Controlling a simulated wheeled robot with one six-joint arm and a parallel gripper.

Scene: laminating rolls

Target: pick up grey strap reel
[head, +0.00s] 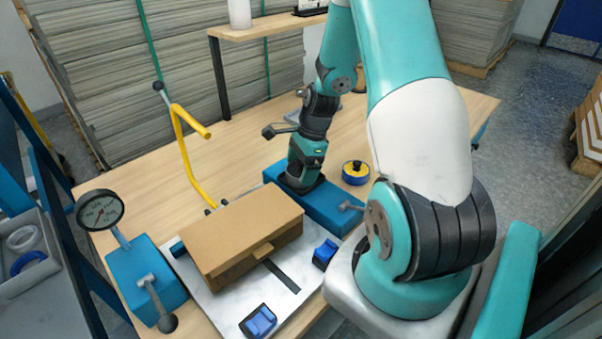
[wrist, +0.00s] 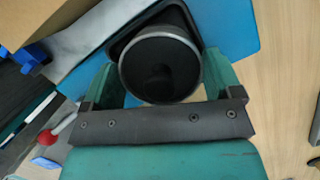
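In the wrist view, a round dark piece with a grey rim (wrist: 160,62), perhaps the grey strap reel, sits between the two teal fingers of my gripper (wrist: 163,78). It stands over a black square base on a blue block. The fingers are spread wide, one on each side of it, very close to its rim; firm contact cannot be made out. In the head view my gripper (head: 304,172) points down at the blue block (head: 328,208), and its body hides most of the round piece.
A yellow and blue reel (head: 355,172) stands on the table right of my gripper. A cardboard box (head: 242,230) lies on a pale plate in front. A bent yellow bar (head: 187,160) rises on the left. A gauge (head: 100,210) stands at the left edge.

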